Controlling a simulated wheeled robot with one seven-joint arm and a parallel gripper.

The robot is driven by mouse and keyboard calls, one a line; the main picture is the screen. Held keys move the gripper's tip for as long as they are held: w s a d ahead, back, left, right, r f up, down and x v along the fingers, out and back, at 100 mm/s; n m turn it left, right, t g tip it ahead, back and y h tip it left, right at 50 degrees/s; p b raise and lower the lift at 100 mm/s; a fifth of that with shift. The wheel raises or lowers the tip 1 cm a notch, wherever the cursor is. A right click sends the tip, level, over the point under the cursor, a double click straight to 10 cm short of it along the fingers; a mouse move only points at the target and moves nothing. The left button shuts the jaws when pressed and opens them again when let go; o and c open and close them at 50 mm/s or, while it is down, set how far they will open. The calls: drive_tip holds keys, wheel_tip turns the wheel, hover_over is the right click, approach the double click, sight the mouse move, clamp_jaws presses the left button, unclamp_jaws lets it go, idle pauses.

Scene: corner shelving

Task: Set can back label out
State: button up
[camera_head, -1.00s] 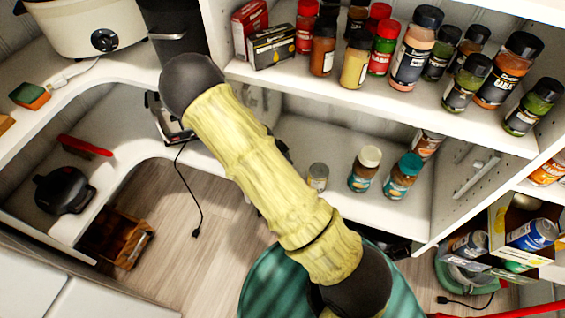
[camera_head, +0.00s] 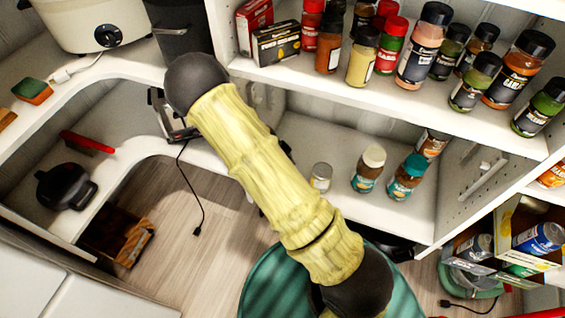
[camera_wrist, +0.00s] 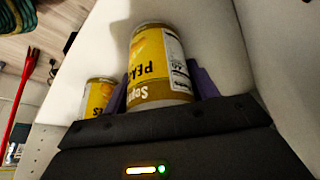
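A yellow can (camera_wrist: 160,68) with a picture label reading "PEAS" or similar, upside down in the wrist view, is between the purple fingers of my gripper (camera_wrist: 160,88). A finger shows close along each side of it; whether they press on it cannot be told. A strip of white small print faces right on the can. A second, smaller-looking yellow can (camera_wrist: 97,97) stands to its left, outside the fingers. In the head view my gripper is hidden behind my arm. A small can with a grey top (camera_head: 321,177) is on the lower shelf, beside my arm.
Several spice bottles (camera_head: 420,45) fill the upper shelf. A rack of cans (camera_head: 540,238) is at right. A red bar (camera_wrist: 22,100) shows at left in the wrist view, where pale surface surrounds the cans.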

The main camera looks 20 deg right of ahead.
drive_tip(key=o, duration=0.4)
drive_tip(key=shift+d, duration=0.1)
drive_tip(key=shift+s, duration=0.1)
drive_tip(key=shift+r, duration=0.1)
drive_tip(key=p+v, duration=0.3)
drive_tip(key=v, duration=0.4)
drive_tip(key=shift+r+p, duration=0.2)
drive_tip(key=shift+p, duration=0.1)
